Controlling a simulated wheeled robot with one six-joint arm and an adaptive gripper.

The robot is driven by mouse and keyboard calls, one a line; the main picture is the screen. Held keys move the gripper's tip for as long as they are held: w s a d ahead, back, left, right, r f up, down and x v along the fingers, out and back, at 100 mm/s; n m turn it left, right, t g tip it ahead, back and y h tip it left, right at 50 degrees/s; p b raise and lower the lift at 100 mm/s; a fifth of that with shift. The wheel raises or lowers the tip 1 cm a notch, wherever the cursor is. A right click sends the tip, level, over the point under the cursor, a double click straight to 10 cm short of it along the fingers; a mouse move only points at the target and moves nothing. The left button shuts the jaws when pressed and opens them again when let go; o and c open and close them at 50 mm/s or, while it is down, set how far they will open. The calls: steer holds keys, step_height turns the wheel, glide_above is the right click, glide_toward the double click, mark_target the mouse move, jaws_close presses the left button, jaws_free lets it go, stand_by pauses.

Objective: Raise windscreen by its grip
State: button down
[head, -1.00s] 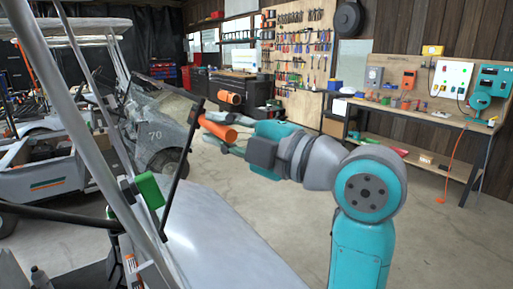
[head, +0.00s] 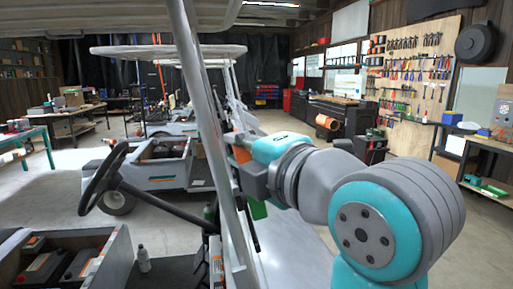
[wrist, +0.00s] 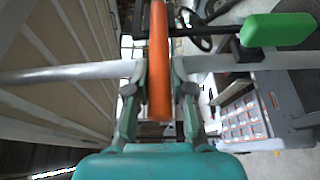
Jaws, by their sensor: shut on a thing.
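The windscreen's grip is an orange cylinder (wrist: 158,60) lying between the two fingers of my gripper (wrist: 159,85) in the wrist view. The fingers are shut on it. In the head view my gripper (head: 246,152) is close by the cart's grey front post, which partly hides it; a bit of the orange grip (head: 241,155) shows there. The windscreen's dark edge bar (wrist: 215,31) crosses beside the grip in the wrist view. The clear pane itself is hard to make out. A green block (wrist: 278,29) is to the right, also seen below my gripper in the head view (head: 258,210).
The grey post (head: 213,130) slants up to the cart roof (head: 110,12). The steering wheel (head: 103,180) and a small bottle (head: 143,259) are at left. Other carts stand behind.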

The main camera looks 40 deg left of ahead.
steer(key=shift+s+a, duration=0.1)
steer(key=shift+s, duration=0.1)
steer(key=c, duration=1)
jaws_free()
steer(key=shift+d, duration=0.5)
steer(key=v, duration=1.1)
steer(key=shift+s, duration=0.1)
